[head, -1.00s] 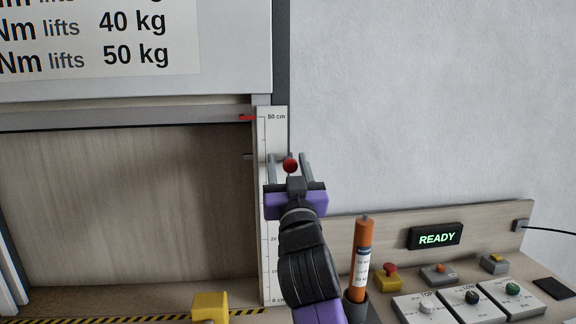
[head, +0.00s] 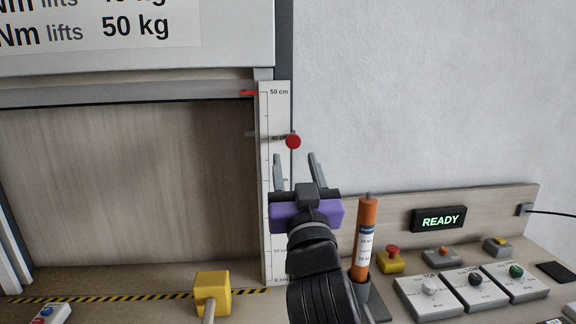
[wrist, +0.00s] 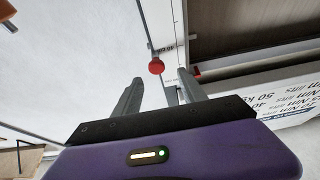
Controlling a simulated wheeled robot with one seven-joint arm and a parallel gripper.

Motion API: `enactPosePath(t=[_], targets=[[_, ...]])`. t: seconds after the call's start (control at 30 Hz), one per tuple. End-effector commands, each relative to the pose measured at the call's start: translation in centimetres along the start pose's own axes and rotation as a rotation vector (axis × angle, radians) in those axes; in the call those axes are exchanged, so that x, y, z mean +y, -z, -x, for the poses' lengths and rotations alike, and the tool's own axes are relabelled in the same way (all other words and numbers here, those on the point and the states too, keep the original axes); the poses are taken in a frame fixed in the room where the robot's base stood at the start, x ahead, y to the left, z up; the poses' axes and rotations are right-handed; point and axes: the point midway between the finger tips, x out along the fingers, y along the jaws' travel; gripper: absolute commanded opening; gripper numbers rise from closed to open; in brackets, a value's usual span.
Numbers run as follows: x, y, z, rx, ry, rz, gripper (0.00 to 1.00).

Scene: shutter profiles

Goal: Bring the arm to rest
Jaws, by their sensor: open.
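My gripper (head: 296,166) is in front of the white height scale (head: 275,220), with its two grey fingers spread apart and nothing between them. A red knob (head: 293,142) at the scale's edge, near the 40 cm mark, sits just above the fingertips in the head view. In the wrist view the red knob (wrist: 156,66) lies beyond the open fingers, apart from them. The purple gripper body and dark wrist of my arm reach up from the bottom of the head view.
An orange cylinder (head: 366,238) stands in a dark holder right beside my arm. A bench with buttons (head: 472,290) and a lit READY display (head: 438,219) is at right. A yellow block (head: 212,290) is at lower left. The shutter's lower edge (head: 120,94) is near 50 cm.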

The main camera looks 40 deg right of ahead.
Motion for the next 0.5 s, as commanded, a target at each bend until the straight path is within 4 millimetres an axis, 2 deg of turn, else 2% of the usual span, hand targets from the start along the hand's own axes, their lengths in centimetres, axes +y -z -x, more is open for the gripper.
enactPosePath(t=[0.3,0.5], targets=[[0.0,0.1,0.0,0.005,0.002,0.009,0.49],[-1.9,2.8,0.8,0.117,0.087,0.02,0.49]])
